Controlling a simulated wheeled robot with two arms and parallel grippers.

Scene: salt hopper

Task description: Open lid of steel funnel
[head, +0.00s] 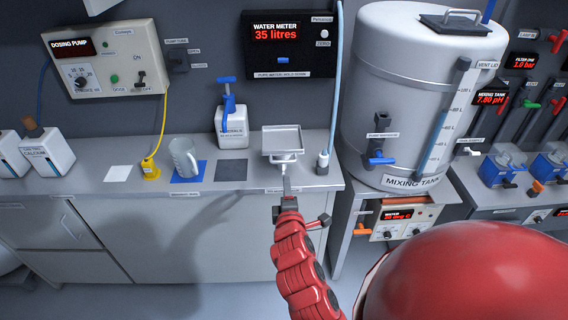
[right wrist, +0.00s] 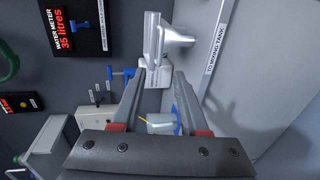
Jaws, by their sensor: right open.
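The steel funnel (head: 282,139) stands at the right part of the bench, with a square, rimmed top and a narrower part below. I cannot make out a separate lid or its hinge. In the right wrist view, a pale metal piece that looks like the funnel (right wrist: 154,42) lies just beyond the fingertips. My right gripper (head: 286,176) is just in front of the funnel, near the bench's front edge. In the right wrist view its two fingers (right wrist: 160,76) are apart with nothing gripped. Whether a finger touches the funnel is unclear. My left gripper is not in view.
A minerals bottle with a blue pump (head: 231,124) stands behind and left of the funnel. A capped probe on a hose (head: 323,161) is close on its right. The mixing tank (head: 395,95) stands farther right. A jug (head: 185,157) is on the left.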

